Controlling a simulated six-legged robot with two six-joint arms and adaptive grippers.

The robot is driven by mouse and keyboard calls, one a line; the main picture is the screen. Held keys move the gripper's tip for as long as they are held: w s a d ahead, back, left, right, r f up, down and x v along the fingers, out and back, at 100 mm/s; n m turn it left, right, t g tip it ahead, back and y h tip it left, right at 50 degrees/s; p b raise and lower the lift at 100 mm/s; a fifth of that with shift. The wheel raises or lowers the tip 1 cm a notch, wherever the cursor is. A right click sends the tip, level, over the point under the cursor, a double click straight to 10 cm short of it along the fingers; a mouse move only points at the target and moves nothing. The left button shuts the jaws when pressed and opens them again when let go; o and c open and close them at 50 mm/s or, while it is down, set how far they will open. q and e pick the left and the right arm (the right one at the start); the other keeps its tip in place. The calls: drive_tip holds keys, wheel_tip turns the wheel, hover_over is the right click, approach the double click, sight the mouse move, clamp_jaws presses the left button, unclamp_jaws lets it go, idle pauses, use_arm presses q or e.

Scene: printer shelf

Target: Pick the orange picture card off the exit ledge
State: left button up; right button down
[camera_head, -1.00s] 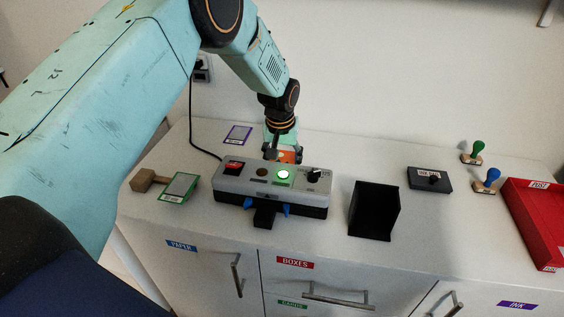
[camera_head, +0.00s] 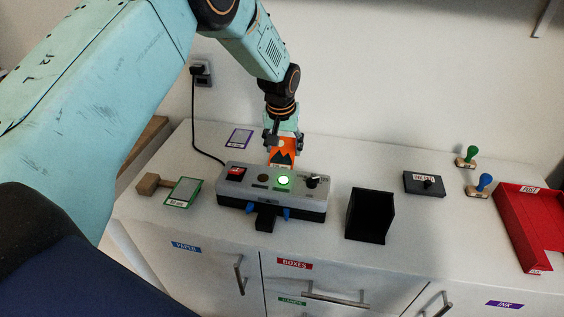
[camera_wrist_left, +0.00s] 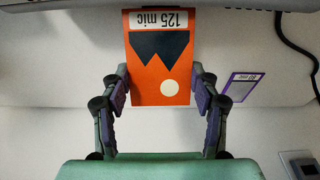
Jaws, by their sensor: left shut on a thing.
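The orange picture card (camera_head: 281,146) has dark peaks, a pale circle and a white "125 mic" strip. My left gripper (camera_head: 283,135) is shut on it just behind the grey laminating machine (camera_head: 245,188). In the left wrist view the card (camera_wrist_left: 160,80) sits between the two fingers of the gripper (camera_wrist_left: 161,88), its label end toward the top of the picture. In the head view its lower edge meets the machine's back edge, and the exit ledge is hidden. I cannot tell whether the card touches the ledge. My right gripper is not in view.
A purple-edged card (camera_head: 239,138) lies behind and left of the machine. A green-edged card (camera_head: 183,192) and a wooden mallet (camera_head: 150,184) lie left. A black bin (camera_head: 370,215), a dark pad (camera_head: 424,184), two stamps and a red tray (camera_head: 520,228) stand right.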

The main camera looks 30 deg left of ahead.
sight(283, 147)
use_arm(q)
drive_tip(key=shift+p+v, duration=0.7)
drive_tip(key=shift+v, duration=0.3)
drive_tip(key=shift+r+p, duration=0.65)
drive_tip(key=shift+p, duration=0.05)
